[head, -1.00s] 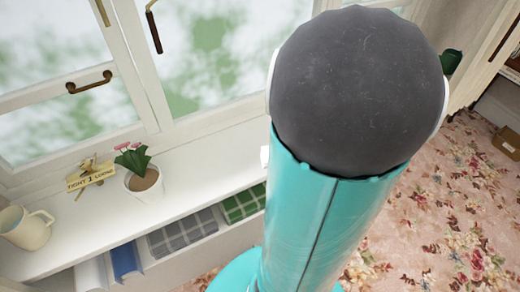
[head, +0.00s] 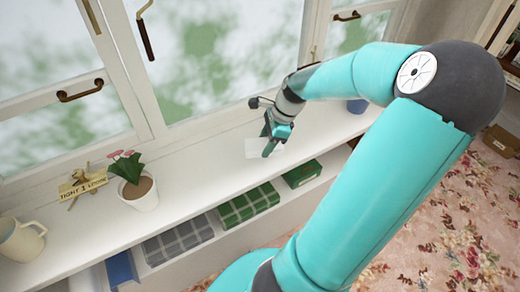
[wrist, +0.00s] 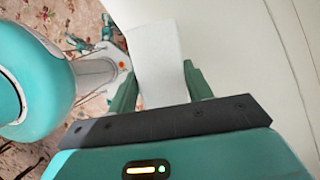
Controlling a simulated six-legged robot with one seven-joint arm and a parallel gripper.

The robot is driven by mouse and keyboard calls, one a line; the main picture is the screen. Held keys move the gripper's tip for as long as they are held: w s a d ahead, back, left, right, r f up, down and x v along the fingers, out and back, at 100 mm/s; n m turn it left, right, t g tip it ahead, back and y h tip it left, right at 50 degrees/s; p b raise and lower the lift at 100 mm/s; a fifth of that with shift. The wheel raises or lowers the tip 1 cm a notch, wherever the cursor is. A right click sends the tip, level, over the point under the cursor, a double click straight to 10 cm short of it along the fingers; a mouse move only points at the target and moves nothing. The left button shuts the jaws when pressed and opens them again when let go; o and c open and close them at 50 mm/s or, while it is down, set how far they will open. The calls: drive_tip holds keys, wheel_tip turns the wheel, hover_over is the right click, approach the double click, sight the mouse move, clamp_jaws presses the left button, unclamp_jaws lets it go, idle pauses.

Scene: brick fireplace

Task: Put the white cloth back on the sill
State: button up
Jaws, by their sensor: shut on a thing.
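The white cloth (head: 252,148) is a small pale flat piece, low over the white window sill (head: 206,160) in the head view. My gripper (head: 272,146) is shut on it, with the fingers pointing down at the sill. In the wrist view the cloth (wrist: 156,50) runs out between the two green fingers of my gripper (wrist: 160,80), and the sill (wrist: 235,60) fills the right side. I cannot tell whether the cloth touches the sill. Part of the cloth is hidden behind the fingers in the head view.
A potted pink flower (head: 138,190), a small wooden sign (head: 84,188) and a cream mug (head: 20,240) stand on the sill's left part. A blue pot (head: 357,105) stands to the right. The sill between flower and gripper is clear.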

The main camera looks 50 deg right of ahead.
sight(259, 144)
drive_tip(key=w+f, duration=0.1)
drive_tip(key=f, duration=0.1)
drive_tip(key=w+d+f, duration=0.1)
drive_tip(key=w+f, duration=0.1)
drive_tip(key=w+d+f, duration=0.1)
drive_tip(key=f, duration=0.1)
drive_tip(key=shift+w+d, duration=0.1)
drive_tip(key=shift+w, duration=0.25)
drive_tip(key=shift+f, duration=1.55)
drive_tip(key=o, duration=1.1)
drive_tip(key=shift+d+r, duration=0.1)
